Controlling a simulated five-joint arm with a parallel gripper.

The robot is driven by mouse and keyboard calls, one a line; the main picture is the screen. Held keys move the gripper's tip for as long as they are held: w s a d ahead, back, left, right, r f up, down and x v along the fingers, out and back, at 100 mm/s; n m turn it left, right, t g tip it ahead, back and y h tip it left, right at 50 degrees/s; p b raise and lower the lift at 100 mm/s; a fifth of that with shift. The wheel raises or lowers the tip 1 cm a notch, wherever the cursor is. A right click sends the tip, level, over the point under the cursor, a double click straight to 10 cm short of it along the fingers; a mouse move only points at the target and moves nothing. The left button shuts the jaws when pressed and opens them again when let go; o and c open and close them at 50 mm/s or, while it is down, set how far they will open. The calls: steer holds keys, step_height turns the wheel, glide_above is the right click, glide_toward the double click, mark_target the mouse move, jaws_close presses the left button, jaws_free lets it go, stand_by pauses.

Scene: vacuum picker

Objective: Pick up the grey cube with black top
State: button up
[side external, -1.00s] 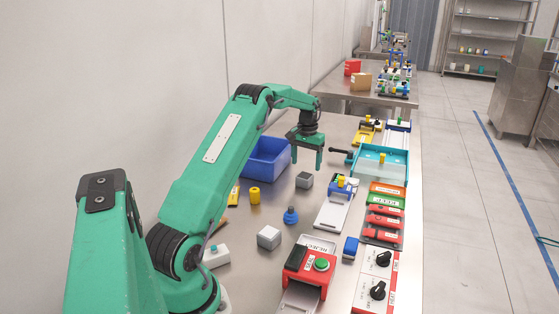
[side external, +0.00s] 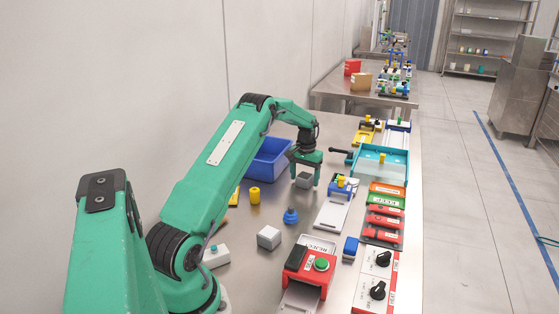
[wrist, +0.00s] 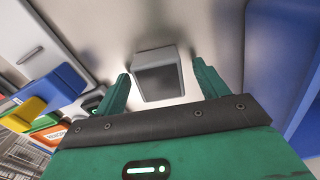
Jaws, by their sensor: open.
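The grey cube with the black top (side external: 304,180) sits on the metal table. In the side external view it lies between the fingers of my gripper (side external: 304,177), which is lowered around it. In the wrist view the cube (wrist: 158,74) shows its dark top with a light grey rim. My gripper (wrist: 160,88) is open, one green finger on each side of the cube, with a gap visible on both sides. Whether the fingertips touch the table cannot be told.
A blue bin (side external: 268,160) stands close on the left of my gripper. A blue-and-white fixture with a yellow knob (side external: 341,188) is close on the right.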

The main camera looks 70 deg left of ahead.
mark_target(305, 175)
steer(key=shift+c, duration=0.4)
steer(key=c, duration=1)
steer(key=shift+r, duration=0.95)
step_height(305, 175, up, 2)
steer(key=shift+r, duration=0.2)
steer(key=d+r, duration=0.2)
steer(key=d, duration=0.2)
steer(key=w+d+r, duration=0.1)
steer(key=d+r, duration=0.1)
steer(key=d, duration=0.1)
steer(key=d+r, duration=0.2)
steer(key=d, duration=0.2)
steer(key=shift+w+d+r, duration=0.3)
steer(key=shift+w, duration=0.1)
